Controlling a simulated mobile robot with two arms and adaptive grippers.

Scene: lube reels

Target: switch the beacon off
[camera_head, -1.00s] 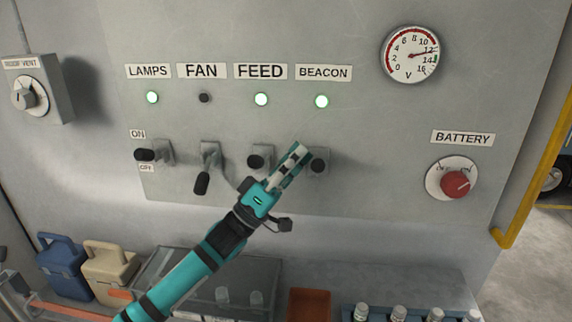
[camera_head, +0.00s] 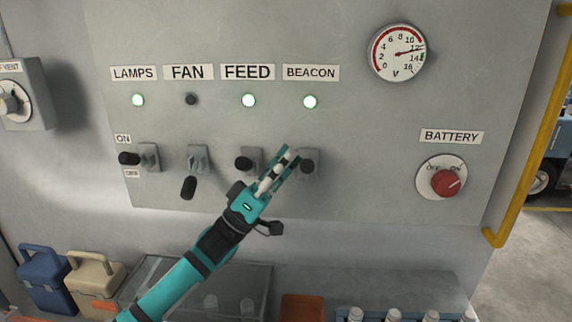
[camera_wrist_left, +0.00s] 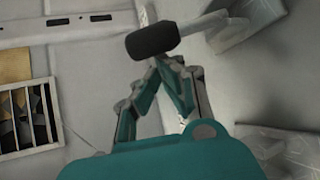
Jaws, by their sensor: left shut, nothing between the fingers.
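The beacon switch (camera_head: 308,166) has a black-tipped lever standing out from the grey panel, under the BEACON label (camera_head: 311,73). In the left wrist view a black lever tip (camera_wrist_left: 153,40) lies just beyond the closed fingertips (camera_wrist_left: 168,66). I cannot tell whether they touch. My right gripper is not in view.
The feed switch (camera_head: 244,163) is close on the left of the gripper. The fan lever (camera_head: 188,187) hangs down under a dark lamp; the lamps switch (camera_head: 130,159) is further left. A red battery knob (camera_head: 447,183) is at right. Bottles (camera_head: 393,315) and an orange box (camera_head: 302,309) stand below.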

